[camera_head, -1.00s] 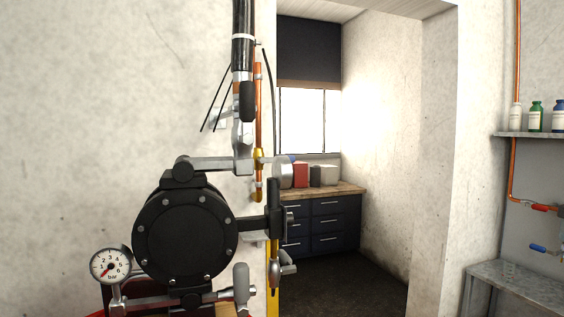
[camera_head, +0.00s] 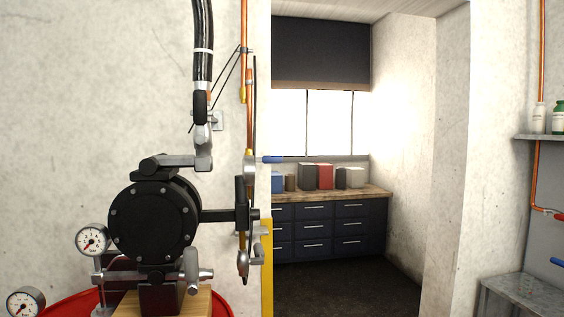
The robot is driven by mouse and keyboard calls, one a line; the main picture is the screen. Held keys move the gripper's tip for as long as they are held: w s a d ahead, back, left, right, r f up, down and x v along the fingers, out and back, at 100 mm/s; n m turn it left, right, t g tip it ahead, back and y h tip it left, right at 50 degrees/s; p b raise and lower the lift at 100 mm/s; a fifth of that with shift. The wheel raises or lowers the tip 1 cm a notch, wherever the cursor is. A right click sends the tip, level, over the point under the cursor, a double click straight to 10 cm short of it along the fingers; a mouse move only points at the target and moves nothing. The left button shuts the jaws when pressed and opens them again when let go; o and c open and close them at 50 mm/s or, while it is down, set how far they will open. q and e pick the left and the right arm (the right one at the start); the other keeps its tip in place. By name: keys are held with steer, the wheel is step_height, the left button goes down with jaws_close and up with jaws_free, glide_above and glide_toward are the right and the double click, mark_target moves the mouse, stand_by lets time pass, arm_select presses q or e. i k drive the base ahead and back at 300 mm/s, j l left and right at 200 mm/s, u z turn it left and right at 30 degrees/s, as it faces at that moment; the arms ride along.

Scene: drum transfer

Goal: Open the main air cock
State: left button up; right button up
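A lever with a blue handle (camera_head: 271,159) sits on the copper pipe (camera_head: 245,60) beside the doorway edge and points to the right, about level. I cannot tell for sure that it is the main air cock. A black round pump (camera_head: 155,222) stands in front of the wall at left, with a black hose (camera_head: 203,60) above it. On the right wall there are a red handle (camera_head: 558,216) and a blue handle (camera_head: 557,262), both cut by the picture edge. Neither of my grippers shows.
Two gauges (camera_head: 92,240) (camera_head: 25,303) and a red drum rim (camera_head: 60,306) are at lower left. A yellow post (camera_head: 266,270) edges the doorway. Beyond are dark drawers (camera_head: 320,230) and open floor (camera_head: 350,288). A grey bench (camera_head: 525,297) is at right.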

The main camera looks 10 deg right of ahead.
mark_target(270, 159)
steer(key=i+l+u, duration=0.1)
steer(key=l+u, duration=0.25)
steer(key=l, duration=0.5)
steer(key=l+u, duration=0.3)
steer(key=l, duration=0.5)
steer(key=l+u, duration=0.35)
steer(key=l, duration=0.5)
steer(key=k, duration=0.05)
